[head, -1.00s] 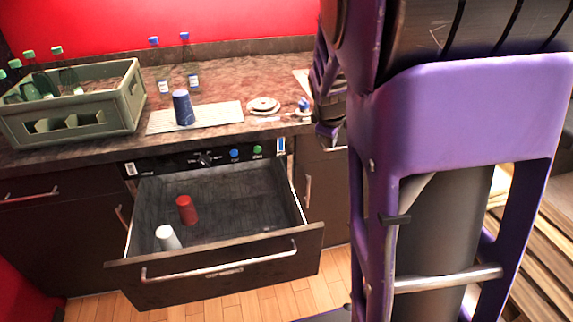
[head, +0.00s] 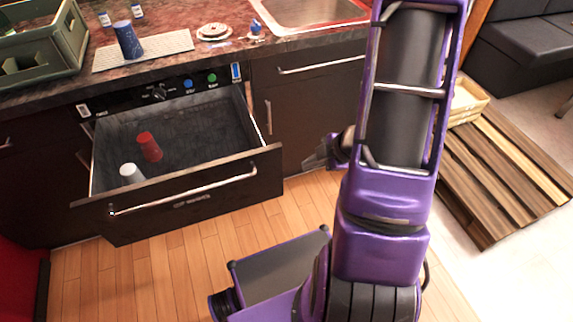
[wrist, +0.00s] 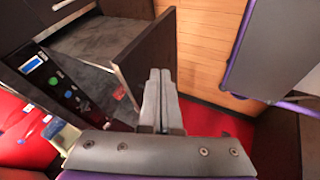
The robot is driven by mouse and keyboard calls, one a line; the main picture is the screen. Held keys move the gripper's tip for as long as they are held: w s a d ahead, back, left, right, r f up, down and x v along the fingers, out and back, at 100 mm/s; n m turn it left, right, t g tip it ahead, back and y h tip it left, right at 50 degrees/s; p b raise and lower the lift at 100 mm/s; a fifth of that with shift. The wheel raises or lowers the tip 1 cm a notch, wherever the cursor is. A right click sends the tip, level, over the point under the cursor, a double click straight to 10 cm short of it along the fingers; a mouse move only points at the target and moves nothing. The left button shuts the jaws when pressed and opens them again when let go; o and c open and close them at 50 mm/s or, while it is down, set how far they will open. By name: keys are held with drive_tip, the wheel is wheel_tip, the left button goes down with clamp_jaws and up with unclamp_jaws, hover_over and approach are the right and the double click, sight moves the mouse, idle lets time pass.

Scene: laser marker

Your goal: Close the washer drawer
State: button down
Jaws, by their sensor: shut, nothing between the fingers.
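The washer drawer stands pulled out below the counter in the head view, its dark front panel (head: 228,192) carrying a long metal handle (head: 185,194). A red cup (head: 149,147) and a white cup (head: 131,173) are inside it. In the wrist view the drawer's grey interior (wrist: 95,42) shows at upper left, with its side wall and dark front panel (wrist: 152,52) near the fingers. My gripper (head: 312,163) is to the right of the drawer front in the head view, apart from it. In the wrist view its two fingers (wrist: 160,72) are together and empty.
A control panel (head: 160,92) with knob and buttons sits above the drawer. A cabinet (head: 308,110) with a handle stands right of it. The counter (head: 205,65) holds a blue cup (head: 127,40) and a crate (head: 45,50). Wooden floor (head: 150,270) before the drawer is clear.

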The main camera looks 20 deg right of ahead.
drive_tip(key=b, duration=0.4)
approach(275, 168)
wheel_tip(275, 168, down, 4)
drive_tip(key=s+a, duration=0.2)
drive_tip(key=shift+w+d+p, duration=0.2)
drive_tip(key=shift+w+p, duration=0.1)
drive_tip(key=shift+w, duration=1.75)
